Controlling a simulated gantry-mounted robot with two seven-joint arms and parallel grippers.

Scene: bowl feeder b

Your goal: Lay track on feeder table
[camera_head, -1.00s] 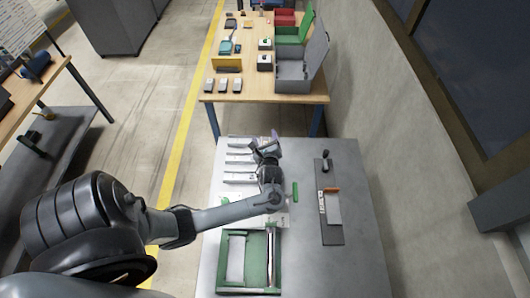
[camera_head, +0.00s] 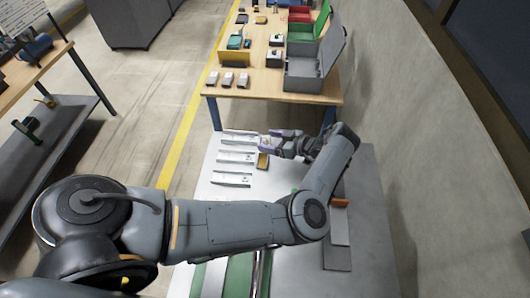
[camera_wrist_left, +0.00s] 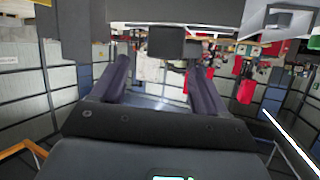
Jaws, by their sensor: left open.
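The grey metal feeder table (camera_head: 372,190) fills the lower middle of the head view. Several pale, narrow track pieces lie in a column near its far left part, among them a far one (camera_head: 238,136), a middle one (camera_head: 236,157) and a near one (camera_head: 231,179). My left gripper (camera_head: 266,144) is open and points left, close to the right ends of the far pieces. I cannot tell if it touches one. In the left wrist view my left gripper (camera_wrist_left: 163,85) shows two dark fingers spread apart, with nothing clearly between them. My right gripper is out of view.
A small brown-yellow block (camera_head: 262,161) sits just below my left gripper. A wooden table (camera_head: 285,92) with boxes stands behind. The feeder table's right side is clear.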

